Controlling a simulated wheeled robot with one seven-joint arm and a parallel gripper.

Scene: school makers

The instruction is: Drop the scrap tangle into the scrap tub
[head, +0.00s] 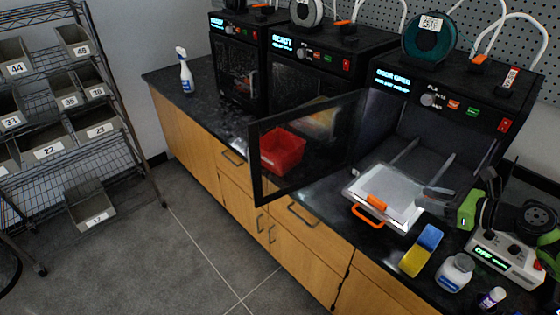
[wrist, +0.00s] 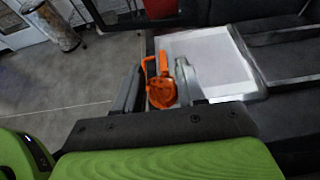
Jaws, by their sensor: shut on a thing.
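My gripper (head: 432,196) is at the right, over the right edge of the pale print plate (head: 398,208). In the wrist view its two fingers (wrist: 162,90) are closed around an orange lump, which looks like the scrap tangle (wrist: 163,97). In the head view I cannot make out the tangle between the fingers. A red open tub (head: 284,152), likely the scrap tub, stands on the counter, seen through the dark glass of the open printer door. A bit of red (wrist: 160,8) shows at the top of the wrist view.
The open printer door (head: 254,165) stands between my gripper and the red tub. The plate has an orange handle (head: 368,215). A blue and yellow block (head: 421,250), a white jar (head: 456,272) and a small bottle (head: 492,298) stand on the front counter.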

